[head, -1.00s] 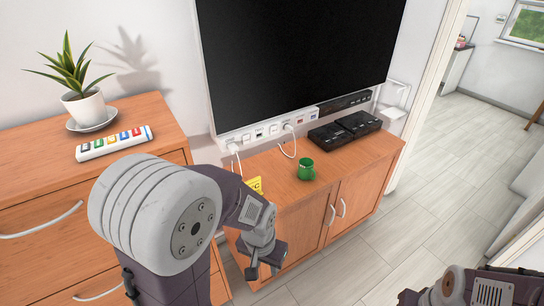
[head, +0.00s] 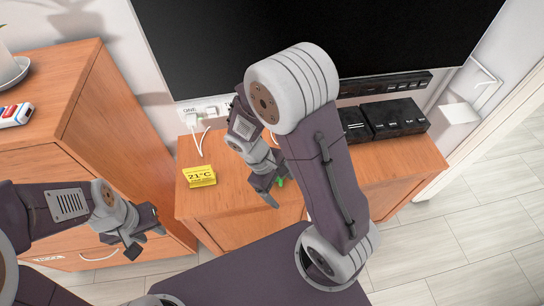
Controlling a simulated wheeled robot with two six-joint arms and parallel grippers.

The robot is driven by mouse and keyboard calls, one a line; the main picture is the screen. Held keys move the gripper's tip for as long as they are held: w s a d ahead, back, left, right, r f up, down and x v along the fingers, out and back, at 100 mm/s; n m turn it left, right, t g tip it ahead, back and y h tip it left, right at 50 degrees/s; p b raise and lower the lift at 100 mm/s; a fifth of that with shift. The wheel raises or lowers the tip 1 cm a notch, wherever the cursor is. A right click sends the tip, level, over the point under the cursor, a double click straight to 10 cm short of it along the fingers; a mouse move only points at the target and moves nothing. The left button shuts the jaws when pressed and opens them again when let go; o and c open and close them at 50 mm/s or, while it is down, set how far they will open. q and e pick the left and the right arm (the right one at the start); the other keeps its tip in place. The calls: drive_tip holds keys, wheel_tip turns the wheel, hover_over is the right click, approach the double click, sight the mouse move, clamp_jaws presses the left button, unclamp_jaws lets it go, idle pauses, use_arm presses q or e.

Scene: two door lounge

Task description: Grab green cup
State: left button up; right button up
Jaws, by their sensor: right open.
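The green cup (head: 281,182) stands on the wooden TV cabinet and is mostly hidden behind my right gripper; only a small green patch shows. My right gripper (head: 275,190) is open, right at the cup in the picture, with its fingers pointing down and to the right. I cannot tell whether it touches the cup. My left gripper (head: 145,242) is in front of the drawer unit at the lower left, away from the cup. Nothing shows in its fingers, and their spacing is unclear.
The TV cabinet (head: 221,205) also carries a yellow 21°C display (head: 199,176) and black boxes (head: 395,118). A white power strip (head: 205,112) with cables and a large TV (head: 215,50) are behind. A taller drawer unit (head: 65,85) stands left. Floor (head: 460,240) is clear at right.

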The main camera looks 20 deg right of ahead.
drive_tip(key=w+a+f+n+t+h+p, duration=0.1)
drive_tip(key=w+a+f+n+t+h, duration=0.15)
drive_tip(key=w+n+h, duration=0.35)
drive_tip(key=w+a+f+n+t+h+p, duration=0.1)
drive_tip(key=w+n+t+h, duration=0.25)
drive_tip(key=n, duration=0.35)
drive_tip(key=shift+n, duration=0.4)
drive_tip(key=x, duration=0.3)
drive_tip(key=p+x, duration=0.1)
drive_tip(key=x, duration=0.2)
drive_tip(key=p+x, duration=0.1)
drive_tip(key=x, duration=0.2)
drive_tip(key=shift+w+f, duration=0.25)
drive_tip(key=shift+w, duration=0.2)
drive_tip(key=shift+w+d+f, duration=0.1)
drive_tip(key=shift+d+f, duration=0.05)
drive_tip(key=shift+d, duration=0.1)
use_arm(q)
drive_tip(key=r, duration=0.1)
drive_tip(key=a+r, duration=0.1)
drive_tip(key=r, duration=0.2)
drive_tip(key=shift+s+a+r, duration=0.15)
drive_tip(key=shift+a, duration=0.15)
use_arm(e)
clamp_jaws()
